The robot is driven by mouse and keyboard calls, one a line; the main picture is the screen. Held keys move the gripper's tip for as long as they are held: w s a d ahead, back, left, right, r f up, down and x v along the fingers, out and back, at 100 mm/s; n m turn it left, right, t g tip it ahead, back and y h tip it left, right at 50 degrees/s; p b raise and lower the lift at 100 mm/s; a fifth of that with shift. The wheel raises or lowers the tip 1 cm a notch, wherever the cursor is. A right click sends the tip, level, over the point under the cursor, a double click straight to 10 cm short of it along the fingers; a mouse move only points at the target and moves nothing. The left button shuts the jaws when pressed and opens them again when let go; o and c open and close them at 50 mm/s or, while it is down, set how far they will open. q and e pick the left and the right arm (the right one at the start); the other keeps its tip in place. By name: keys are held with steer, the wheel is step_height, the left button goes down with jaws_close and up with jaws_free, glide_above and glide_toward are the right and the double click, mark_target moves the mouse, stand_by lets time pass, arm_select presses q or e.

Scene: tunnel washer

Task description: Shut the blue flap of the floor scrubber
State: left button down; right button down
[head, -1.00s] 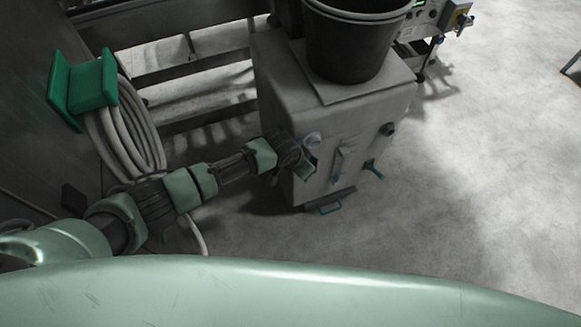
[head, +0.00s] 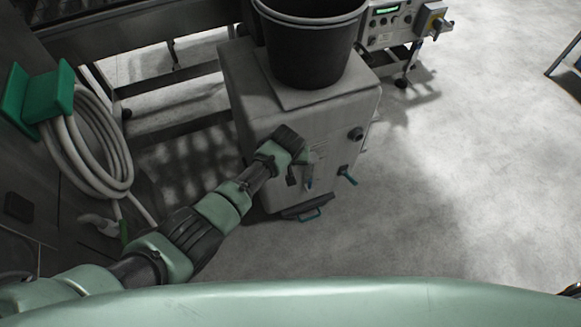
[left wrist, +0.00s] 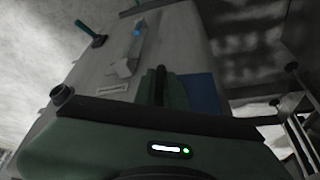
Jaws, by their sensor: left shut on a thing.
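The floor scrubber (head: 335,112) is a grey box-like machine standing in the middle of the head view. My left gripper (head: 303,158) reaches in from the left and is at the upper part of its front face. In the left wrist view the blue flap (left wrist: 203,93) is a dark blue panel right beside my gripper's green fingers (left wrist: 163,80). The fingers are closed at its edge; the exact contact is dark. In the head view my gripper hides the flap. I cannot tell how far open the flap stands.
A black bucket (head: 308,50) stands on top of the scrubber. A black knob (head: 356,134), a teal lever (head: 347,175) and a low teal handle (head: 310,215) stick out of its front. A coiled hose (head: 85,155) hangs at the left. The floor at the right is clear.

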arm_select(q)
steer(key=shift+w+d+f, duration=0.1)
steer(key=shift+d+f, duration=0.05)
steer(key=shift+w+d+b, duration=0.1)
steer(key=shift+w+b, duration=0.25)
steer(key=shift+b, duration=0.05)
steer(key=shift+r, duration=0.2)
arm_select(e)
steer(key=shift+a+f, duration=0.3)
steer(key=shift+a, duration=0.2)
steer(key=shift+a+f, duration=0.25)
steer(key=shift+a, duration=0.25)
arm_select(q)
steer(key=shift+w+r, duration=0.1)
steer(key=shift+w, duration=0.05)
arm_select(e)
steer(key=shift+d, duration=0.4)
arm_select(q)
steer(key=c, duration=1.5)
jaws_free()
steer(key=shift+w, duration=0.1)
arm_select(e)
steer(key=shift+d, duration=0.2)
steer(key=shift+w, duration=0.1)
